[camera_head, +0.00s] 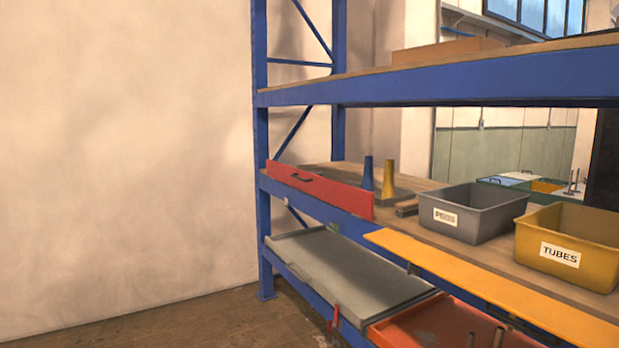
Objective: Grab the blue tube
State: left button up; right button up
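A blue tube (368,174) stands upright on the middle shelf, behind the right end of a red panel that hides its foot. A yellow tube (388,180) stands upright just to its right, apart from it. Neither of my grippers shows in the head view.
The shelf's blue frame (263,150) rises at the left, with an upper shelf above. The red panel (320,188) lines the front edge. A grey bin (470,210) marked PEGS and a yellow bin (570,245) marked TUBES stand to the right. Floor space is clear at the left.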

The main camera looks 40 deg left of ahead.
aim_at(368, 181)
jog(key=u, duration=1.1)
jog(key=i+z, duration=0.1)
jog(key=z, duration=0.25)
jog(key=i+j+z, duration=0.1)
jog(key=z, duration=0.25)
jog(key=i+j+z, duration=0.1)
jog(key=z, duration=0.2)
jog(key=j, duration=0.1)
